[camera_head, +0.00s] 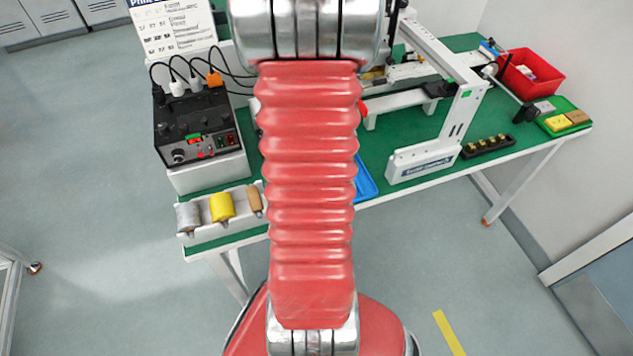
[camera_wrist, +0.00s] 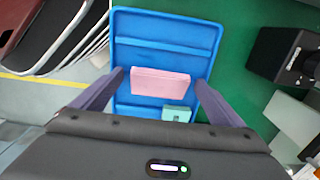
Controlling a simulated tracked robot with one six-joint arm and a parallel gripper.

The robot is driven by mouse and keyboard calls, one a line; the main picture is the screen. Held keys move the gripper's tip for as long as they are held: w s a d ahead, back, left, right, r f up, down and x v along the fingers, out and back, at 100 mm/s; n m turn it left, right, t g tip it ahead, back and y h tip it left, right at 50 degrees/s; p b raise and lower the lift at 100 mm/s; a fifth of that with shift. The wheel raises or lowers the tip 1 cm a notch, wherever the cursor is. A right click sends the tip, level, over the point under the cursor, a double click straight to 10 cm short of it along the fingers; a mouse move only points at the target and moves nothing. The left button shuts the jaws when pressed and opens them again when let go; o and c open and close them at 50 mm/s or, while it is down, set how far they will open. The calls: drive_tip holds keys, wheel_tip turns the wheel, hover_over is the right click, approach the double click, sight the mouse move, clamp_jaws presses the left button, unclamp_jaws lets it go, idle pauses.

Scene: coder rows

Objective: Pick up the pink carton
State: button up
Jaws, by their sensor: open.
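The pink carton (camera_wrist: 160,83) lies in a blue tray (camera_wrist: 165,30) in the wrist view. My gripper (camera_wrist: 158,82) is open, with one dark finger on each side of the carton in the picture. I cannot tell how far the fingertips are above it. In the head view my own red arm hides the carton and my gripper. Only a strip of the blue tray (camera_head: 366,182) shows there, right of my arm on the green table.
A light teal box (camera_wrist: 176,114) lies in the tray near the carton. A black control box (camera_head: 197,130) stands left on the green table (camera_head: 400,130), with several rolls (camera_head: 221,207) in front. A white frame (camera_head: 455,110) and a red bin (camera_head: 530,75) stand right.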

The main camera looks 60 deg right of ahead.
drive_tip(key=shift+c, duration=0.4)
drive_tip(key=c, duration=1.1)
drive_tip(key=shift+r, duration=0.1)
wheel_tip(320, 180, up, 10)
drive_tip(key=shift+f, duration=0.1)
idle(0.5)
